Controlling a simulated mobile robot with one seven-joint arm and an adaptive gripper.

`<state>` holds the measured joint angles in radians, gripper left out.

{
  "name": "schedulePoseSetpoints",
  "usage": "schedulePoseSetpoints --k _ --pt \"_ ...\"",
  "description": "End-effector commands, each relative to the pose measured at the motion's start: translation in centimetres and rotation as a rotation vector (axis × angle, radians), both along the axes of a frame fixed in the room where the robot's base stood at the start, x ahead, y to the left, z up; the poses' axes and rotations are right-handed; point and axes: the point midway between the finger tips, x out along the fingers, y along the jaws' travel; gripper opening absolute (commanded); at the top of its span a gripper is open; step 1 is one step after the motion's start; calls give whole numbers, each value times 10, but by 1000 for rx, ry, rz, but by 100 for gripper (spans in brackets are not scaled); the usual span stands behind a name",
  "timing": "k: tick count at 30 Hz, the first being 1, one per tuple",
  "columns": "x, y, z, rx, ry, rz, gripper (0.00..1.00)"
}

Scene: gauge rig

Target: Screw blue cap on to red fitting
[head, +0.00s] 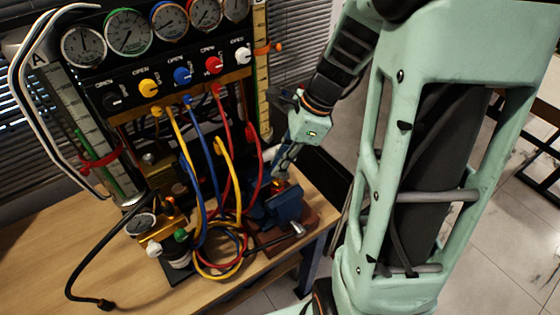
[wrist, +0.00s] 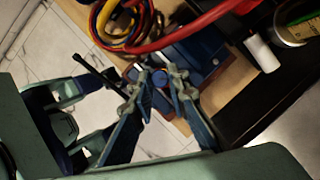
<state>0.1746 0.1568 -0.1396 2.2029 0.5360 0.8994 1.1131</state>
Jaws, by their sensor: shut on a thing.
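In the wrist view my gripper (wrist: 157,82) reaches down with its two fingers on either side of a round blue cap (wrist: 158,78). It is shut on the cap. In the head view my gripper (head: 282,168) is low over the blue vise (head: 286,204) on the right part of the bench. A small red-orange piece (head: 279,184), likely the red fitting, shows at the top of the vise just under the fingers. The fitting is hidden below the cap in the wrist view. I cannot tell whether cap and fitting touch.
The gauge panel (head: 180,80) with coloured knobs stands behind, left of my arm. Coiled red, blue and yellow hoses (head: 222,250) lie left of the vise. Small bottles (head: 176,248) and a loose gauge (head: 140,224) stand at the left. The bench edge is close on the right.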

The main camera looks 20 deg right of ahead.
Motion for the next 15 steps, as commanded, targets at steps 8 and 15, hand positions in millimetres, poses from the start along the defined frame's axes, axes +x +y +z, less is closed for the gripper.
schedulePoseSetpoints --k 8,15 --pt "0 0 -6 0 0 0 4" --pt "0 0 -14 0 0 0 4"
